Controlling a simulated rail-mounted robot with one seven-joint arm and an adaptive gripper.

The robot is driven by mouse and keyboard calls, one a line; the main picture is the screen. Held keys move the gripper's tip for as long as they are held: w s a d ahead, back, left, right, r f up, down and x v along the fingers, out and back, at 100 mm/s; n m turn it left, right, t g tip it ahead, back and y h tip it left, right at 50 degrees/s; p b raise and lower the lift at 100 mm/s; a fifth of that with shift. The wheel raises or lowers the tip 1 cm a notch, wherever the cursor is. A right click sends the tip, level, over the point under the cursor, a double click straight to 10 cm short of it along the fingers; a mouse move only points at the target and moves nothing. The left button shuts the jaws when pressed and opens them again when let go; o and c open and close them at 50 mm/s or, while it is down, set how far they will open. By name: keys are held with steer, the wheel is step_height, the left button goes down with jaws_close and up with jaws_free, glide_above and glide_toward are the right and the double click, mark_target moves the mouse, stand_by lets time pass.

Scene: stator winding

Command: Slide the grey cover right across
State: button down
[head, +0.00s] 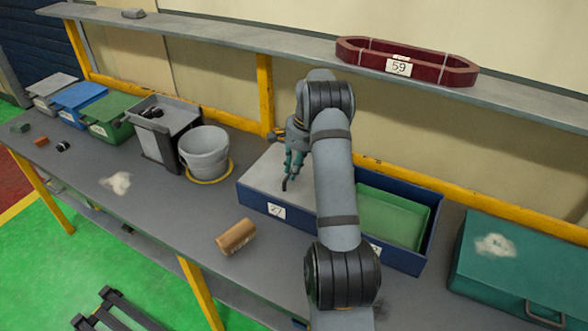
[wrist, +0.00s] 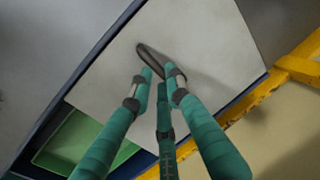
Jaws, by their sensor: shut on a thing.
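The grey cover (head: 270,176) lies over the left part of the blue box (head: 246,197). In the wrist view the cover (wrist: 210,45) fills the middle as a pale flat panel. A dark handle (wrist: 148,52) stands on it. My gripper (head: 289,178) has three teal fingers pointing down at the cover. In the wrist view my gripper (wrist: 164,76) has its fingertips closed together at the handle. The right part of the box is uncovered and shows a green inside (head: 392,218). My arm hides the middle of the box in the head view.
A grey bucket (head: 205,152) stands left of the box, and a teal case (head: 525,265) stands to its right. A wooden cylinder (head: 236,237) lies in front on the bench. A shelf with a dark red ring-shaped tray (head: 408,61) runs above the back.

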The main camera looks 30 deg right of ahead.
steer(key=c, duration=1.6)
jaws_free()
steer(key=shift+w+a, duration=0.1)
steer(key=shift+w, duration=0.05)
steer(key=shift+c, duration=0.2)
steer(key=shift+r, duration=0.1)
step_height(320, 180, up, 12)
steer(key=s+d, duration=0.1)
steer(key=s, duration=0.1)
steer(key=shift+s+f, duration=0.1)
steer(key=shift+f, duration=0.1)
steer(key=f, duration=0.4)
steer(key=w+f, duration=0.1)
steer(key=f, duration=0.3)
steer(key=w+a+f, duration=0.1)
steer(key=f, duration=0.3)
steer(key=shift+s+d, duration=0.15)
steer(key=shift+d, duration=0.05)
steer(key=shift+s+d+r, duration=0.15)
steer(key=shift+s+d, duration=0.05)
steer(key=shift+s, duration=0.3)
steer(key=shift+w, duration=0.15)
